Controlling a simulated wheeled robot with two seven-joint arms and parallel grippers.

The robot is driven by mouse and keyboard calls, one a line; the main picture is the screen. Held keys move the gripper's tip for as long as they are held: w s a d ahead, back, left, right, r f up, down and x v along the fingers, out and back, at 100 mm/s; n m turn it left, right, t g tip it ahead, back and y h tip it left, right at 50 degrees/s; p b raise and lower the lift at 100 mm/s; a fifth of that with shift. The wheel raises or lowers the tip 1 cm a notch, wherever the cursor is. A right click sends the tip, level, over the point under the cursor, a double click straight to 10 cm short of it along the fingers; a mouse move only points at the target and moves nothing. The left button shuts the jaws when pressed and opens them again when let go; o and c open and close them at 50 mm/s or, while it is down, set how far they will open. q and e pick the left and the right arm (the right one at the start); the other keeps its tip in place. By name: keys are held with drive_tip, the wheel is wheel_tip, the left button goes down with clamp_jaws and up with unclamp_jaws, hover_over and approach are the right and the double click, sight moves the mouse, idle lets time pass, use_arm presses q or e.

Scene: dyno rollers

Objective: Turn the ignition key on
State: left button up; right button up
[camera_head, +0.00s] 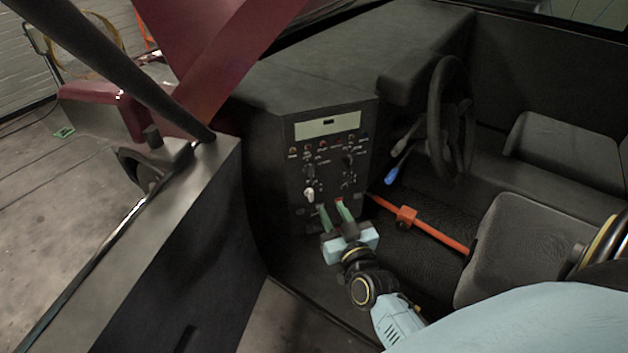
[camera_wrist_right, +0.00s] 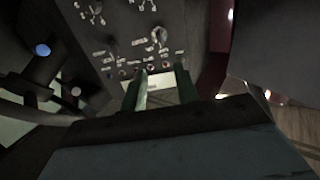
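A black control panel (camera_head: 328,160) faces the cab. It carries a small screen (camera_head: 318,127), knobs and a row of small coloured buttons. A pale key-like piece (camera_head: 309,194) sticks out at its lower left; I take it for the ignition key. It also shows in the right wrist view (camera_wrist_right: 158,37), above the fingertips in the picture. My right gripper (camera_head: 331,206) has its two green fingers apart and empty, close to the panel's lower part, right of and below the key. The fingers also show in the right wrist view (camera_wrist_right: 161,70). My left gripper is not in view.
An orange bar (camera_head: 430,226) crosses the footwell below. A grey seat (camera_head: 512,245) is at the right. A dark side wall (camera_head: 190,260) rises at the left.

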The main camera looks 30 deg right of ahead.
sight(314, 176)
drive_tip(key=b+x, duration=0.1)
drive_tip(key=x, duration=1.2)
drive_tip(key=shift+w+b, duration=0.1)
drive_tip(key=shift+b, duration=0.25)
clamp_jaws()
